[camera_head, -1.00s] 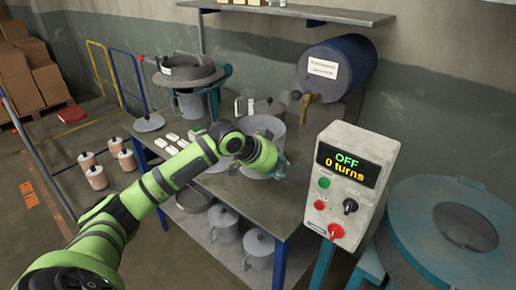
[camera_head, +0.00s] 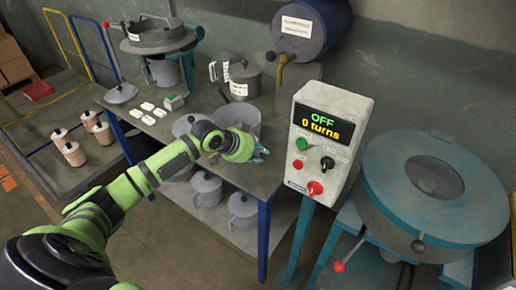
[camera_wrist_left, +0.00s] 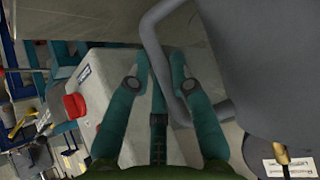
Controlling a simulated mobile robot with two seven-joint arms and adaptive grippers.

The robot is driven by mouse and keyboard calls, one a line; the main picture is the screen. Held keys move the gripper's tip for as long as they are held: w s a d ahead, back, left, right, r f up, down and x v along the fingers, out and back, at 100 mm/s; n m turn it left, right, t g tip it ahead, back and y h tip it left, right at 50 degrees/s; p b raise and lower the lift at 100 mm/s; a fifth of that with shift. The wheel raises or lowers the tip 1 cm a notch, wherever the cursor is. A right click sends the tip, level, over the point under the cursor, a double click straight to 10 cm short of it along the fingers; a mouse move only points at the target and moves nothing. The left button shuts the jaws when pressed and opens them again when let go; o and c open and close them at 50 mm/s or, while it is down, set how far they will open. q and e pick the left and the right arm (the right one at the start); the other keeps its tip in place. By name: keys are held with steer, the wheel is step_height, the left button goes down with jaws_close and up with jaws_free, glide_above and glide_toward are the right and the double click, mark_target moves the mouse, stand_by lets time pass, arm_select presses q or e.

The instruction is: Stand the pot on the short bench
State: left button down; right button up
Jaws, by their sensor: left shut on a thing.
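A grey pot (camera_head: 238,114) is at the front of the grey-topped bench (camera_head: 282,118) in the head view, partly behind my left arm. My left gripper (camera_head: 262,152) is beside its near side. In the left wrist view the pot's grey wall (camera_wrist_left: 245,65) fills the right, and its looped handle (camera_wrist_left: 152,35) runs down between the fingers of my left gripper (camera_wrist_left: 165,95), which is shut on it. Whether the pot's base touches the bench cannot be told. My right gripper is not in view.
A control box (camera_head: 328,135) reading "OFF, 0 turns" stands right of the bench, before a round blue-grey machine (camera_head: 435,195). A labelled pot (camera_head: 243,80) stands near the blue drum (camera_head: 312,25). White blocks (camera_head: 148,107) lie left; more pots (camera_head: 243,208) fill the lower shelf.

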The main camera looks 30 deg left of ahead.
arm_select(q)
steer(key=shift+w+r, duration=0.2)
steer(key=shift+r, duration=0.1)
steer(key=c, duration=1.1)
jaws_free()
steer(key=shift+s+f, duration=0.25)
steer(key=shift+f, duration=0.1)
steer(key=shift+s+d+r, duration=0.1)
steer(key=shift+r, duration=0.15)
steer(key=b+v, duration=0.1)
steer(key=v, duration=1.1)
steer(key=shift+b, duration=0.35)
